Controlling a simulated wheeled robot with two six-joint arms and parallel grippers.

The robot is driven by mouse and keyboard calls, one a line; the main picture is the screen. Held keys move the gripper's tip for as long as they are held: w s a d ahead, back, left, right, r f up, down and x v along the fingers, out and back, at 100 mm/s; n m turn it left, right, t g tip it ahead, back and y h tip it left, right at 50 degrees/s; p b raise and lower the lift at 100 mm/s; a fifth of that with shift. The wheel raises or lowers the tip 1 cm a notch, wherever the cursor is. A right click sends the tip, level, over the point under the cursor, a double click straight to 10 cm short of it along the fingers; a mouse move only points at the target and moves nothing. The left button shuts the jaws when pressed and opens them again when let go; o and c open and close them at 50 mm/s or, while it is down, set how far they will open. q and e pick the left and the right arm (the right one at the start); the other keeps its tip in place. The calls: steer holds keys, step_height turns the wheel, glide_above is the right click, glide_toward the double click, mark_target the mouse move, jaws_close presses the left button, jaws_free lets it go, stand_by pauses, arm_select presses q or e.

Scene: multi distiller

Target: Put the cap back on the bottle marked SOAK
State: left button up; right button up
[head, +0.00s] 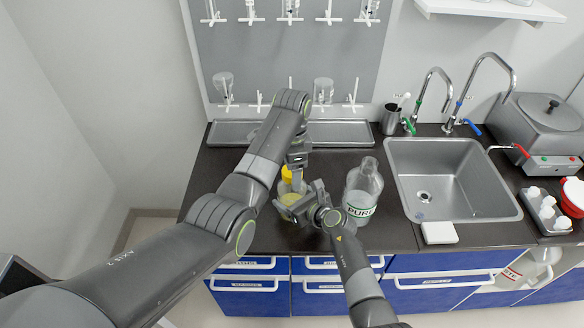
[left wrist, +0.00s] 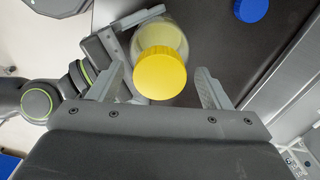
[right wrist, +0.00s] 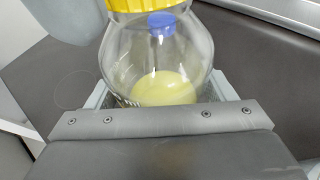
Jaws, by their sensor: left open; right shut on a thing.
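A clear glass bottle (head: 290,198) with pale yellow liquid stands on the dark counter. A yellow cap (left wrist: 161,72) sits at the top of its neck; whether it is screwed tight I cannot tell. No SOAK marking is readable. My left gripper (head: 296,181) points down over the cap, its open fingers on either side of it in the left wrist view. My right gripper (head: 303,203) is shut on the bottle's body, which fills the right wrist view (right wrist: 158,65). The left hand partly hides the cap in the head view.
A large bottle marked PURE (head: 362,190), without a visible cap, stands to the right. A blue cap (left wrist: 252,10) lies on the counter. The sink (head: 438,232) is further right, and a metal tray (head: 340,133) lies along the back.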

arm_select(q)
step_height(320, 180, up, 7)
steer(key=shift+r, duration=0.2)
stand_by(0.3)
arm_select(e)
steer(key=o, duration=1.9)
steer(key=shift+s+d, duration=0.1)
arm_select(q)
steer(key=shift+f, duration=0.25)
steer(key=shift+b, duration=0.3)
arm_select(e)
steer(key=shift+v, duration=8.6)
arm_select(q)
steer(key=shift+f, duration=0.1)
